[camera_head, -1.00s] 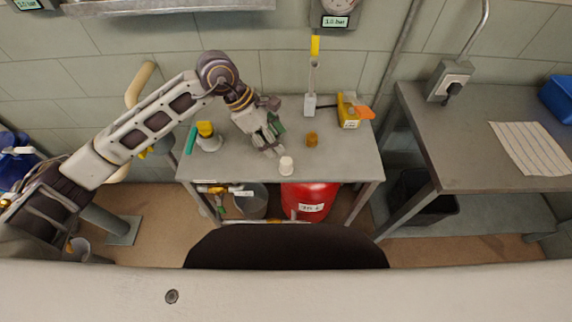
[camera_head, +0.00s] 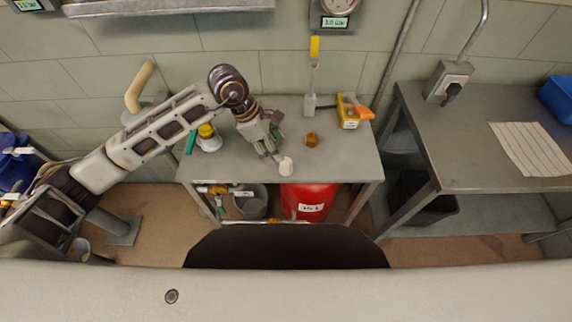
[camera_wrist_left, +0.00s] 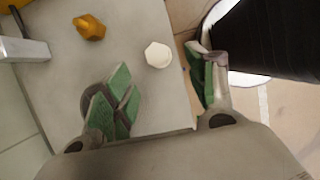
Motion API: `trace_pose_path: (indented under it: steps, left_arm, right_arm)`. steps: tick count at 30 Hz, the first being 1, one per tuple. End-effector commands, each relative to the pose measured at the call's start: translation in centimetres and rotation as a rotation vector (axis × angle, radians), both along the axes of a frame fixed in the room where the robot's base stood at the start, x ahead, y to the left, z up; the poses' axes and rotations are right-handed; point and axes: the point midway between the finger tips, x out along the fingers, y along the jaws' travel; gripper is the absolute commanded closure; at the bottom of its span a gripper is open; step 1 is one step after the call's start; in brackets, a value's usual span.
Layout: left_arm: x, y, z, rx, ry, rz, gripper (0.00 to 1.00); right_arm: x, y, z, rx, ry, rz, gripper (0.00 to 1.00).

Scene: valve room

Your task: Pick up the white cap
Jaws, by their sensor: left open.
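The white cap (camera_head: 285,165) stands near the front edge of the small grey table (camera_head: 350,160). In the left wrist view the white cap (camera_wrist_left: 158,54) lies ahead of the fingers, between their lines and apart from both. My left gripper (camera_head: 272,156) is low over the table, just left of the cap. Its green-padded fingers (camera_wrist_left: 160,90) are spread open with nothing between them. Whether a finger touches the cap in the head view is hard to tell. My right gripper does not show.
A brass-coloured piece (camera_head: 311,140) sits behind the cap, and a yellow device (camera_head: 350,112) stands at the back right. A yellow-topped white bottle (camera_head: 208,138) and a green item (camera_head: 191,140) stand at the left. A red drum (camera_head: 309,198) is below.

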Motion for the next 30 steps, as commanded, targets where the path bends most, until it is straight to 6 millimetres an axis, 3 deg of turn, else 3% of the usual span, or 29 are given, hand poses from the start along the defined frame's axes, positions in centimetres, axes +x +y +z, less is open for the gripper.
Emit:
trace_pose_path:
  steps: [10,30]
  left_arm:
    - [0.0,-1.6,-3.7,-0.001,0.0,-0.001,0.43]
    - [0.1,-2.2,-5.3,0.0,0.002,-0.001,0.43]
  right_arm:
    - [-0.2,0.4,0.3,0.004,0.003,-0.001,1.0]
    - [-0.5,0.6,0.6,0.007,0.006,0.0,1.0]
